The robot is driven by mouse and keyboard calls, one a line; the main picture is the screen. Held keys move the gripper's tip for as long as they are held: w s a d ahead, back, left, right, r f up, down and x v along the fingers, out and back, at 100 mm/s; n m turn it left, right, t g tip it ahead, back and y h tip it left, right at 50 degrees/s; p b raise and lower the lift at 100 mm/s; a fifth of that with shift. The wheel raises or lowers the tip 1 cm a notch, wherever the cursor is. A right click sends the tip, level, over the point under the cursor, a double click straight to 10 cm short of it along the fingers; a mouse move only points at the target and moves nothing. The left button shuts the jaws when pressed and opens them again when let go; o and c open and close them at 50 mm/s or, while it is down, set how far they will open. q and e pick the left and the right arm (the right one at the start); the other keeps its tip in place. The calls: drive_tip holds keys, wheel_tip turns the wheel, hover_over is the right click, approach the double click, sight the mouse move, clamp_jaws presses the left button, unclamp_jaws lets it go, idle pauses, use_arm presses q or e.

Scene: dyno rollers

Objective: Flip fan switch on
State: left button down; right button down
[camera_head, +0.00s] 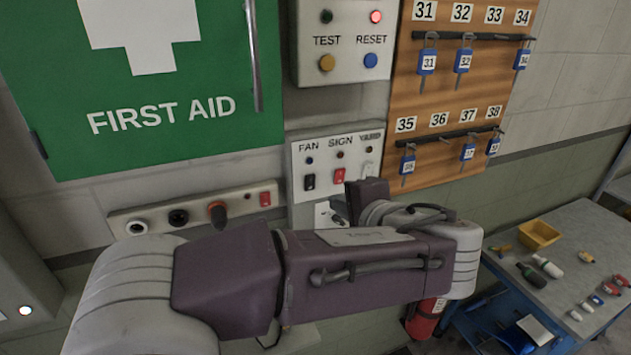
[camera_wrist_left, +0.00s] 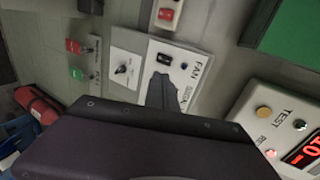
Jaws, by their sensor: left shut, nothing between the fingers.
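The fan switch is a black rocker (camera_head: 310,181) under the FAN label and a small blue-dark lamp, at the left of a pale switch panel (camera_head: 298,208). It also shows in the left wrist view as the black rocker (camera_wrist_left: 163,58). My left gripper (camera_wrist_left: 160,82) is shut and empty; its grey finger points at the panel close to the fan switch. I cannot tell whether it touches the panel. In the head view my arm's wrist hides most of the gripper. The finger hides part of the SIGN section in the wrist view. My right gripper is not in view.
A red sign switch (camera_head: 339,176) and a whitish yard switch (camera_head: 368,169) sit right of it. A TEST/RESET box (camera_head: 345,45) is above, a key board (camera_head: 460,95) at right, a first aid cabinet (camera_head: 150,90) at left. A workbench (camera_head: 575,260) stands lower right.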

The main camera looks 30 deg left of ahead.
use_arm(q)
drive_tip(key=p, duration=0.2)
approach(311, 180)
wheel_tip(311, 180, down, 3)
drive_tip(key=a, duration=0.1)
drive_tip(key=w+a, duration=0.1)
drive_tip(key=w+p, duration=0.1)
drive_tip(key=w+a+p, duration=0.1)
drive_tip(key=shift+w+a+r, duration=0.2)
drive_tip(key=shift+a+r, duration=0.05)
drive_tip(key=shift+a, duration=0.05)
drive_tip(key=shift+w+a+f, duration=0.1)
drive_tip(key=shift+w+a, duration=0.1)
drive_tip(key=shift+a, duration=0.2)
